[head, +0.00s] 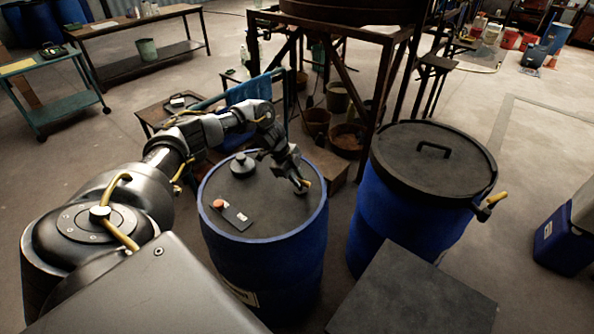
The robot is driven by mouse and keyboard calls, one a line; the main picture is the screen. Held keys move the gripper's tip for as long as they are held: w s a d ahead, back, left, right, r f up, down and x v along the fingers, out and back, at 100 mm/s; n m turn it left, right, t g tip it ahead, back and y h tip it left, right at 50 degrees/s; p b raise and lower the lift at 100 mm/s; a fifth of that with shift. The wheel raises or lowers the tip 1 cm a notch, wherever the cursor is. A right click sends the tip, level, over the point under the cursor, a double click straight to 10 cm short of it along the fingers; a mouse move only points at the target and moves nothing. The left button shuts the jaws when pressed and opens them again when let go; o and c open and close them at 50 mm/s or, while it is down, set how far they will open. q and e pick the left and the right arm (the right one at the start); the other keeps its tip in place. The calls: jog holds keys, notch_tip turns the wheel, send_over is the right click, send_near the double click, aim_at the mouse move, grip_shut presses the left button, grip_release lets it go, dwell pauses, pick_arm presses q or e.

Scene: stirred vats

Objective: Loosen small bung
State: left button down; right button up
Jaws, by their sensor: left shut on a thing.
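A blue drum (262,262) with a dark top stands in front of me. A large black bung (242,165) sits at the back left of its top. My left gripper (301,185) reaches down to the right side of the top, near the rim. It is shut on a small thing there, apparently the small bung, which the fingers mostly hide. A dark flat plate (236,217) with an orange-red cap (218,204) and a small pale mark lies at the front left of the top. My right gripper is not in view.
A second blue drum (380,215) with a black handled lid (433,160) stands close on the right. A brown metal stand (385,65) with buckets under it is behind. A dark flat surface (410,295) is at the front right.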

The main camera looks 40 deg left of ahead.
pick_arm(q)
jog(key=n+y+p, duration=0.1)
jog(key=n+p, duration=0.2)
jog(key=p, duration=0.1)
jog(key=n+t+y+p, duration=0.1)
jog(key=n+p, duration=0.2)
jog(key=p, duration=0.1)
jog(key=d+n+t+y+p, duration=0.1)
jog(key=n+p, duration=0.2)
jog(key=p, duration=0.1)
jog(key=shift+s+r, duration=0.25)
jog(key=shift+s, duration=0.05)
jog(key=n+y+p, duration=0.1)
jog(key=n+p, duration=0.1)
jog(key=shift+d+f+n+y, duration=0.1)
jog(key=shift+f+n+y, duration=0.05)
jog(key=shift+n+y, duration=0.2)
jog(key=shift+d+f+n+y, duration=0.1)
jog(key=shift+n+y, duration=0.35)
jog(key=shift+n, duration=0.6)
jog(key=shift+n+g+y, duration=0.3)
jog(key=shift+n, duration=0.5)
jog(key=shift+w, duration=0.1)
jog(key=c, duration=1.3)
grip_release()
jog(key=shift+d, duration=0.1)
